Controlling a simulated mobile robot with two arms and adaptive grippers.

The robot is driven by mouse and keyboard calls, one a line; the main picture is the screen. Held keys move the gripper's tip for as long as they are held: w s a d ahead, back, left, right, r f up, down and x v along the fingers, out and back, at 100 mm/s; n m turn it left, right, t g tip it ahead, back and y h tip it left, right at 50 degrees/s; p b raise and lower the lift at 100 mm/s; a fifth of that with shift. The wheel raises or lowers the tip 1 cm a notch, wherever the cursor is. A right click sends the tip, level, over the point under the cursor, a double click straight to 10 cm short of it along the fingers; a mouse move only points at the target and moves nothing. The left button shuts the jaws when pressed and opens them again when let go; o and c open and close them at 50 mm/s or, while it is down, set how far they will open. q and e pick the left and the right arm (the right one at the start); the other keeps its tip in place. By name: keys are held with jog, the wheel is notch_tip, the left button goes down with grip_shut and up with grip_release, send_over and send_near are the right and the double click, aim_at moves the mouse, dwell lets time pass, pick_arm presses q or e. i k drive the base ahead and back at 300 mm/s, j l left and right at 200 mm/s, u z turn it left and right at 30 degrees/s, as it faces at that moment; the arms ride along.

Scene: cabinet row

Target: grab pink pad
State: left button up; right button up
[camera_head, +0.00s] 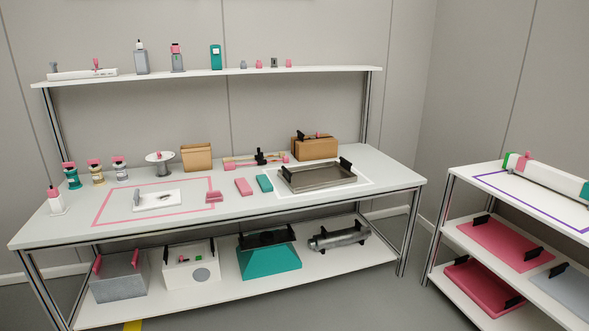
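A pink pad (243,187) lies flat on the white worktop (355,205), near the middle. A teal pad (264,183) of similar shape lies just to its right, with a small gap between them. A smaller pink object (214,196) sits to its left, at the right edge of a pink outlined rectangle. Nothing covers the pink pad. Neither of my grippers shows in the head view.
A grey metal tray (318,178) with black handles stands right of the pads. A white board (157,200) lies inside the pink outline. Bottles and boxes line the back. Bins fill the lower shelf. A second rack (455,180) stands at right.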

aim_at(244, 189)
jog(key=i+z, duration=0.1)
jog(key=i, duration=0.55)
jog(key=i+j, duration=0.15)
jog(key=i, duration=0.45)
jog(key=i+z, duration=0.15)
jog(key=i, duration=0.5)
